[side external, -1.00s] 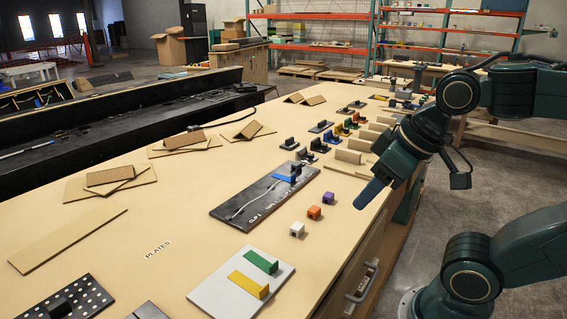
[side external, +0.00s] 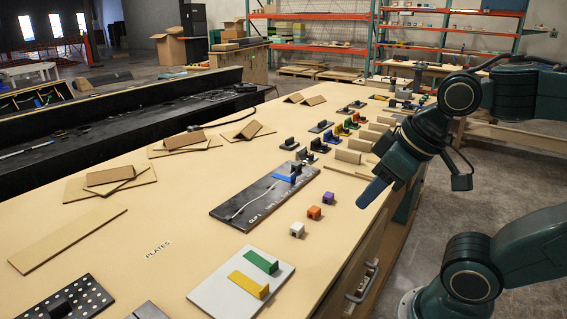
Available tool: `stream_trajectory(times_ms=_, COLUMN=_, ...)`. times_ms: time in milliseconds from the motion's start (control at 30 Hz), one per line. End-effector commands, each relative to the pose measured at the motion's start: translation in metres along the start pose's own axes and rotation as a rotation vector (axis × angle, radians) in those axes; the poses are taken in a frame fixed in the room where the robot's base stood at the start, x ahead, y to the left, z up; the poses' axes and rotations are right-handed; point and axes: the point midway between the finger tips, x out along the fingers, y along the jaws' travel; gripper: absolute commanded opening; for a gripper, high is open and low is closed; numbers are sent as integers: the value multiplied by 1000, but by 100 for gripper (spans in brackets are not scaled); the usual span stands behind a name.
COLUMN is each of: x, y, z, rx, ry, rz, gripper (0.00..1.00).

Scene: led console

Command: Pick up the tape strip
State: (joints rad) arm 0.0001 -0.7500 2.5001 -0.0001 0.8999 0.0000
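Several strips that could be the tape strip lie on plates. A yellow strip (side external: 247,285) and a green strip (side external: 262,262), each with a small upright tab at one end, lie on a white plate (side external: 215,296) at the front. A blue strip (side external: 284,178) lies across a black plate (side external: 237,211) marked "CLIP 1", with a thin pale line on it. My gripper (side external: 371,194) points down and left near the table's right edge, to the right of the black plate and apart from all the strips. Its fingers show edge-on, so any gap is hidden.
White (side external: 297,230), orange (side external: 314,212) and purple (side external: 328,198) cubes stand between the black plate and the table's right edge. Small coloured blocks (side external: 341,130) stand further back. Brown boards (side external: 68,238) lie at left. The table's middle left is mostly clear.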

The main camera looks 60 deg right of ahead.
Motion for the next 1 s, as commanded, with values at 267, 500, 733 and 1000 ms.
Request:
stream_trajectory(times_ms=267, x=-2, y=2, z=-7, rx=25, ry=-8, rz=4, gripper=31)
stream_trajectory(times_ms=500, x=-5, y=10, z=-39, rx=155, ry=-51, rz=23, gripper=31)
stream_trajectory(times_ms=733, x=-4, y=26, z=-88, rx=361, ry=-113, rz=59, gripper=31)
stream_trajectory(times_ms=1000, x=9, y=53, z=-143, rx=611, ry=-181, rz=110, gripper=31)
